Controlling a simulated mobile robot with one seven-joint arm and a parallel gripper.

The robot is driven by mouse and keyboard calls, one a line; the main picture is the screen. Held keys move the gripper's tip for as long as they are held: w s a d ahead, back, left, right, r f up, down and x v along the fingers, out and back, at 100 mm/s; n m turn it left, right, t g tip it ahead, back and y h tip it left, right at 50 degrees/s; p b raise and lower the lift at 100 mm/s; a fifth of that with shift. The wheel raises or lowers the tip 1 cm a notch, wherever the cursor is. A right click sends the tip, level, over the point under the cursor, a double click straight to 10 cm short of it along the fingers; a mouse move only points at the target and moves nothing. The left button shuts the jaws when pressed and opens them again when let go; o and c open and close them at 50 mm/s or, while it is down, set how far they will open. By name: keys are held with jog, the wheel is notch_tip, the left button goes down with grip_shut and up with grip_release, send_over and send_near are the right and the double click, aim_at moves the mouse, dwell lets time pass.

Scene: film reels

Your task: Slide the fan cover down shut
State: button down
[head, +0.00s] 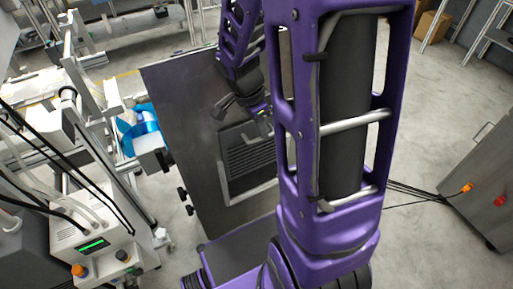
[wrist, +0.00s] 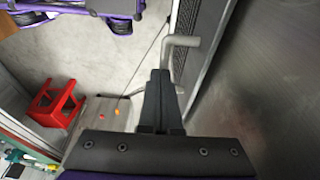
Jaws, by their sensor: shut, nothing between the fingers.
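The fan cover (head: 250,158) is a dark slatted panel in a lighter frame on the face of a large dark cabinet. In the wrist view, slatted mesh (wrist: 205,45) runs edge-on along the right side of the picture. A grey bent metal handle (wrist: 188,42) stands out beside it. My gripper (head: 262,128) is at the upper part of the cover in the head view. In the wrist view my gripper (wrist: 159,76) has its fingers together and empty, their tips close to the handle. I cannot tell if they touch it. My arm hides part of the cover's right side.
The dark cabinet (head: 180,110) has a wide flat face with knobs at its lower left. Machine equipment (head: 95,235) with cables stands to the left. A grey cabinet (head: 485,185) stands at the right. A red stool (wrist: 55,103) is on the open floor.

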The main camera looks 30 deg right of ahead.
aim_at(261, 139)
jog(key=shift+a+b+x, duration=0.25)
jog(key=shift+b+x, duration=0.5)
jog(key=shift+x, duration=0.2)
jog(key=shift+a+x, duration=0.15)
jog(key=shift+x, duration=0.45)
jog(key=shift+a+x, duration=0.15)
jog(key=shift+x, duration=0.45)
jog(key=shift+a+f+x, duration=0.3)
jog(key=shift+a+x, duration=0.9)
jog(key=shift+x, duration=3.65)
jog(key=shift+d+p+v, duration=0.15)
jog(key=shift+p+v, duration=0.75)
jog(key=shift+v, duration=0.6)
jog(key=shift+d+p+v, duration=0.2)
jog(key=shift+p+v, duration=0.7)
jog(key=shift+v, duration=0.6)
jog(key=shift+d+p+v, duration=0.15)
jog(key=shift+p+v, duration=0.75)
jog(key=shift+v, duration=0.6)
jog(key=shift+r, duration=0.1)
